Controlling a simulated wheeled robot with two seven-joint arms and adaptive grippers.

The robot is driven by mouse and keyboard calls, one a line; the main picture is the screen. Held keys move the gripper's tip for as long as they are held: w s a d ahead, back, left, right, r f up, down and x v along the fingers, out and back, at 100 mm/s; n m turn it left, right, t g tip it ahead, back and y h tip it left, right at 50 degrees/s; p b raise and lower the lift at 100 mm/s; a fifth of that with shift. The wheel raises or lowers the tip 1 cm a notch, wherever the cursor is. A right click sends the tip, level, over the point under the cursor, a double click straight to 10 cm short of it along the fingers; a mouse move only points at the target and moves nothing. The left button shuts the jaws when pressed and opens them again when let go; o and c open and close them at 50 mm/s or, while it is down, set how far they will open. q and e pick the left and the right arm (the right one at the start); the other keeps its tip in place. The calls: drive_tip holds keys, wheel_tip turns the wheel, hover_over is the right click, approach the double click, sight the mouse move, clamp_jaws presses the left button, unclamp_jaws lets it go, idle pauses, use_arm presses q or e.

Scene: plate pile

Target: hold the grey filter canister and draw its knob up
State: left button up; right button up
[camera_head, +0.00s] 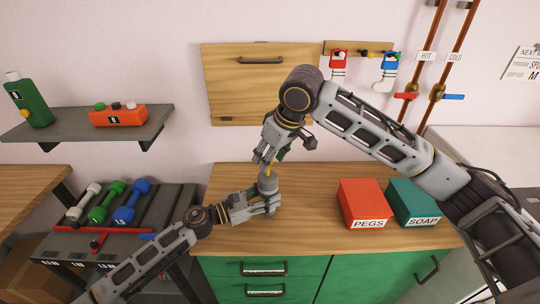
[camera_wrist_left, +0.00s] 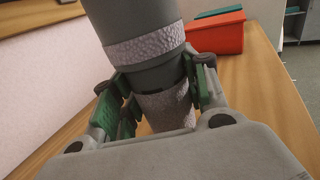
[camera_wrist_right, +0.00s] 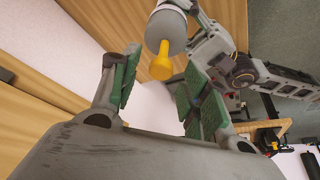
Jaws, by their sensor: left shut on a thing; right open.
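The grey filter canister (camera_head: 268,185) stands upright over the wooden counter, its yellow knob (camera_head: 268,173) on top. My left gripper (camera_head: 266,206) is shut on the canister's lower part. In the left wrist view the green-padded fingers sit either side of the canister (camera_wrist_left: 138,45), below a rough pale band. My right gripper (camera_head: 262,158) is open just above the knob, pointing down. In the right wrist view the knob (camera_wrist_right: 161,63) shows between the two spread fingers, beyond their tips, without visible contact. Whether the canister's base touches the counter is hidden by the left gripper.
A red PEGS box (camera_head: 363,203) and a teal SOAP box (camera_head: 413,202) stand right of the canister. Dumbbells (camera_head: 108,202) lie on a rack at left. A wooden cabinet panel (camera_head: 232,88) is on the wall behind. The counter (camera_head: 312,225) before the boxes is clear.

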drive_tip(key=v, duration=1.2)
idle(0.5)
use_arm(q)
drive_tip(key=o, duration=1.3)
drive_tip(key=shift+a, duration=0.15)
drive_tip(key=shift+v, duration=5.85)
drive_tip(key=shift+s, duration=0.1)
